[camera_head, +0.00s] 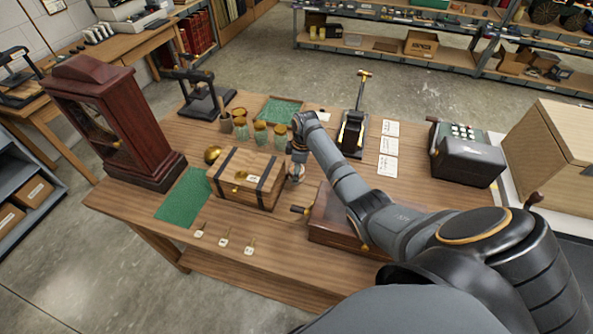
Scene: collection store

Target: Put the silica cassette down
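My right arm reaches in from the lower right, and my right gripper (296,170) points down just right of the wooden chest (247,179). A small greyish piece shows at its fingertips. It is too small to tell whether this is the silica cassette or part of the fingers, or whether the fingers are shut. I cannot make out the silica cassette for certain anywhere else. My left gripper is not in view.
Several jars with gold lids (261,133) stand behind the chest. A dark red clock case (112,125) and green mat (182,195) are at left. A brown box (335,222) lies under my arm. White cards (388,147) and a black machine (466,155) are at right.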

